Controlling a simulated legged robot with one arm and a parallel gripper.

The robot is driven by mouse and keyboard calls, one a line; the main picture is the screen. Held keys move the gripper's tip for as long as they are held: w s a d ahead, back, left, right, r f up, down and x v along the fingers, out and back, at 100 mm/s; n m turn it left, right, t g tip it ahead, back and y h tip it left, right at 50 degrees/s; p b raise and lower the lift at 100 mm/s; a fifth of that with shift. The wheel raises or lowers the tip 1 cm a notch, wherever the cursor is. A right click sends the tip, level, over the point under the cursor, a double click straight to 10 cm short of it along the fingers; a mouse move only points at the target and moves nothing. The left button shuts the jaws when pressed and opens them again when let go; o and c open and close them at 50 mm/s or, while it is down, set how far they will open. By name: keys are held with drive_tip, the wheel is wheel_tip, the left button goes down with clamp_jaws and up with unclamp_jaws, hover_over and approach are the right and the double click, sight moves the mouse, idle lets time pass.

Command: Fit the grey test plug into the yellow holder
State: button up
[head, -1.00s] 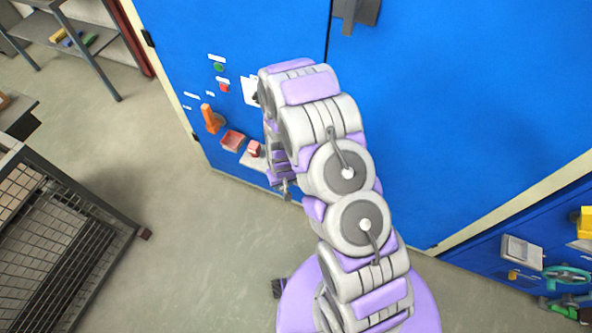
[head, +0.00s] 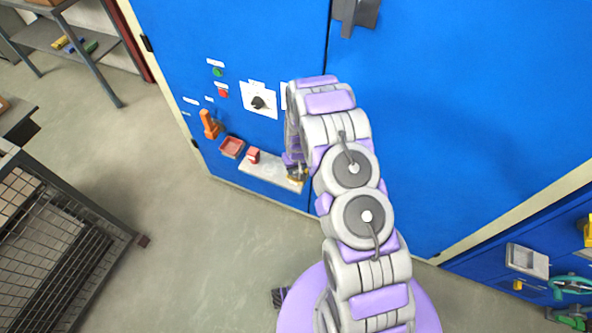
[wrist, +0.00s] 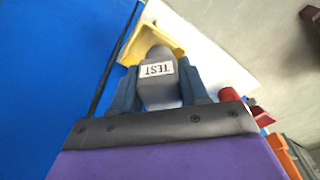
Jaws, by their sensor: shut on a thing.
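In the wrist view the grey test plug (wrist: 160,88), with a white TEST label, sits between the two fingers of my gripper (wrist: 162,92), which is shut on it. The yellow holder (wrist: 158,36) lies just beyond the plug, on a white shelf (wrist: 205,45). The plug's far end overlaps the holder in the picture; I cannot tell whether it is in the holder or only in front of it. In the head view my gripper (head: 296,172) is at the right end of the shelf (head: 262,169), largely hidden by my arm, and the plug is not clear there.
A red block (head: 253,155) stands on the shelf's left part. A red tray (head: 232,147) and an orange handle (head: 210,125) are further left on the blue cabinet (head: 250,45). A black knob (head: 259,102) is above. A mesh cage (head: 50,245) stands at the lower left.

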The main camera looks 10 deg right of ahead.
sight(298, 171)
drive_tip(key=shift+w+d, duration=0.7)
drive_tip(key=shift+d, duration=0.1)
drive_tip(key=f, duration=0.2)
drive_tip(key=f+b, duration=0.1)
drive_tip(key=shift+a+f, duration=0.35)
drive_tip(key=shift+a, duration=0.2)
drive_tip(key=shift+r, duration=0.1)
drive_tip(key=shift+d+f, duration=0.3)
drive_tip(key=shift+d, duration=0.05)
drive_tip(key=shift+s+a+f, duration=0.1)
drive_tip(key=shift+s+f, duration=0.1)
drive_tip(key=shift+f, duration=0.05)
